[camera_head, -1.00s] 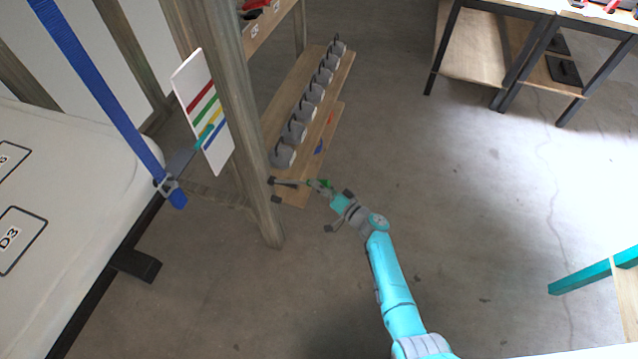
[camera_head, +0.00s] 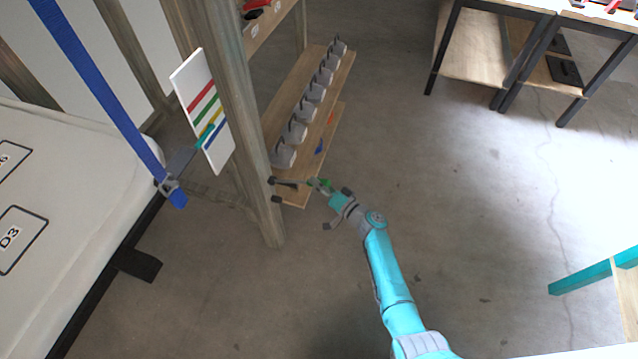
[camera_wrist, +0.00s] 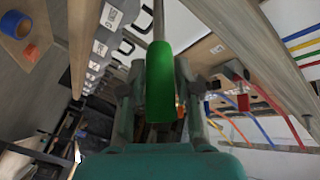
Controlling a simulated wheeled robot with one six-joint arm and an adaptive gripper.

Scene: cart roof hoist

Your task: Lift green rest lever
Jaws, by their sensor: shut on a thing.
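The rest lever has a green grip (camera_head: 325,183) on a thin dark rod (camera_head: 290,183), which reaches the wooden post (camera_head: 255,150) at the left. In the wrist view the green grip (camera_wrist: 160,75) stands in the middle, in front of my fingers. My gripper (camera_head: 329,189) is at the grip's right end, and in the wrist view my gripper (camera_wrist: 160,100) has a finger on each side of it. It is shut on the green grip. The contact surfaces are partly hidden.
A wooden shelf (camera_head: 305,70) with a row of grey weights stands behind the lever. A striped white board (camera_head: 195,90) is on the post. A blue strap (camera_head: 95,75) hangs over the white bed at left.

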